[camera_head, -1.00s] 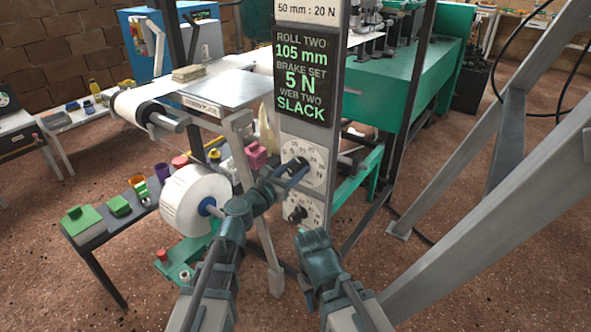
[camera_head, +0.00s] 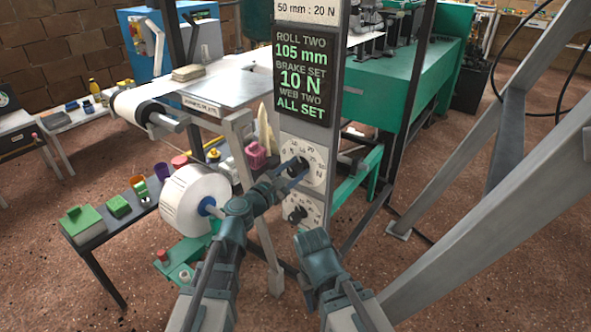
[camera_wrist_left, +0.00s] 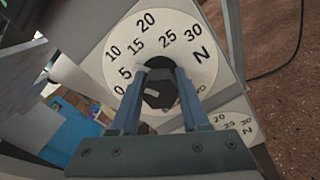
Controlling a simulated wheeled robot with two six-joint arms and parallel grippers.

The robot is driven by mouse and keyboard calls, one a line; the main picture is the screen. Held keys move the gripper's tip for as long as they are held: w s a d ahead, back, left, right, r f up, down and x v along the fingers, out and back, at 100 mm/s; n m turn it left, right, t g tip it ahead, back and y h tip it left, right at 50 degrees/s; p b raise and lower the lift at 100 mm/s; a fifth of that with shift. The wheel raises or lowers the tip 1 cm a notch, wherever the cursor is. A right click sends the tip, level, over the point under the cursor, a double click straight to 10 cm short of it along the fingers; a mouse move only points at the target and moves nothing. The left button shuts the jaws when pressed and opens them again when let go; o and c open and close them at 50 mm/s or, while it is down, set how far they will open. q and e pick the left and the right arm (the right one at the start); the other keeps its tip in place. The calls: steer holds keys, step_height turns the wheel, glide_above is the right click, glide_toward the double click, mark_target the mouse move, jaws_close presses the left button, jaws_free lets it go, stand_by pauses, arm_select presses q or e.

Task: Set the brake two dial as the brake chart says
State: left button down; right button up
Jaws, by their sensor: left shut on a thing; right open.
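The upper brake dial (camera_head: 316,160) is a white round face marked 0 to 30 N, on the grey post below the display. My left gripper (camera_head: 298,172) is shut on its black knob, which also shows in the left wrist view (camera_wrist_left: 158,88) between the two fingers. The knob's exact pointing is hard to read. The display (camera_head: 303,78) reads roll two 105 mm, brake set 10 N, web two all set. The chart (camera_head: 308,10) above shows only its lowest line, 50 mm : 20 N. My right gripper (camera_head: 313,240) is open and empty, low in front.
A second dial (camera_head: 308,208) sits just below the first. A white paper roll (camera_head: 190,200) stands left of my left arm. A slanted grey beam (camera_head: 480,230) fills the right. A dark bench (camera_head: 100,225) with green boxes is at left.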

stand_by(0.5)
arm_select(q)
steer(key=shift+c, duration=1.9)
jaws_free()
steer(key=shift+s, duration=0.15)
